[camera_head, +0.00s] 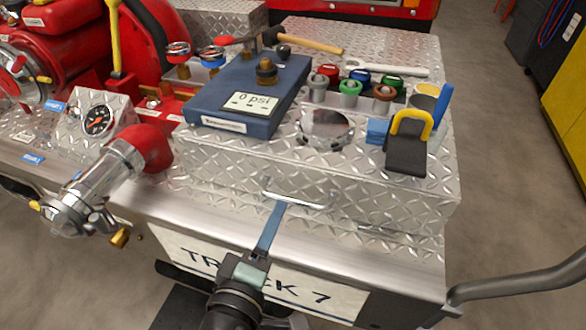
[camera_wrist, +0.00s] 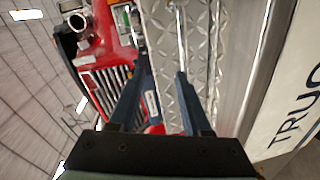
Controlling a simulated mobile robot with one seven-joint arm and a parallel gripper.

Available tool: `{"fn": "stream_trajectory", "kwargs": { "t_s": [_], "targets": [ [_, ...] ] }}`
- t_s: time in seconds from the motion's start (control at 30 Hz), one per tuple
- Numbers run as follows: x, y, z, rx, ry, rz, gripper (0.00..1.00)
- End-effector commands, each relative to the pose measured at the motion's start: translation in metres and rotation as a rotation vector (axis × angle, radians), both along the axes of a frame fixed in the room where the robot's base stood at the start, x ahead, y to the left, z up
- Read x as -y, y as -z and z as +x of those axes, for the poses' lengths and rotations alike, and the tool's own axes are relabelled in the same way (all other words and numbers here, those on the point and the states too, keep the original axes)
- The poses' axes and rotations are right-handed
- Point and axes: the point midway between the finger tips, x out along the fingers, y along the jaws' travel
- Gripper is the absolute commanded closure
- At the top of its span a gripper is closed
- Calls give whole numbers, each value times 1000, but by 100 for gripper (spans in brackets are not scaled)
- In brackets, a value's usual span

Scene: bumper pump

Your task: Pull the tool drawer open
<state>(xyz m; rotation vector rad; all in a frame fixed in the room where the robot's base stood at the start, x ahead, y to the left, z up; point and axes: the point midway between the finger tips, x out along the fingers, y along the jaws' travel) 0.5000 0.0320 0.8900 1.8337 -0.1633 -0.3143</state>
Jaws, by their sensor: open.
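The tool drawer (camera_head: 345,195) is the diamond-plate metal front on the bumper, and it looks shut. Its slim silver handle (camera_head: 299,199) runs across the front. My gripper (camera_head: 277,205) reaches up from below, its blue fingertips at the handle's left end. In the wrist view, my gripper (camera_wrist: 161,75) has its two fingers apart. A thin bar that looks like the handle (camera_wrist: 180,30) runs down toward the right fingertip. I cannot tell whether the fingers straddle it or touch it.
On top stand a blue gauge box (camera_head: 237,95), colored knobs (camera_head: 350,88), a hammer (camera_head: 312,43) and a black-and-yellow tool (camera_head: 406,150). A chrome pipe fitting (camera_head: 95,195) juts out at left. A dark bar (camera_head: 520,288) sticks out at lower right.

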Motion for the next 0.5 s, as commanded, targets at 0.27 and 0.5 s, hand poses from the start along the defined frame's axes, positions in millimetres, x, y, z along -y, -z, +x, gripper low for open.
{"fn": "stream_trajectory", "kwargs": {
  "t_s": [0.27,0.5],
  "targets": [
    [-4,28,-32,-145,-8,-228,52],
    [6,35,-2,-144,-5,-231,52]
  ]
}}
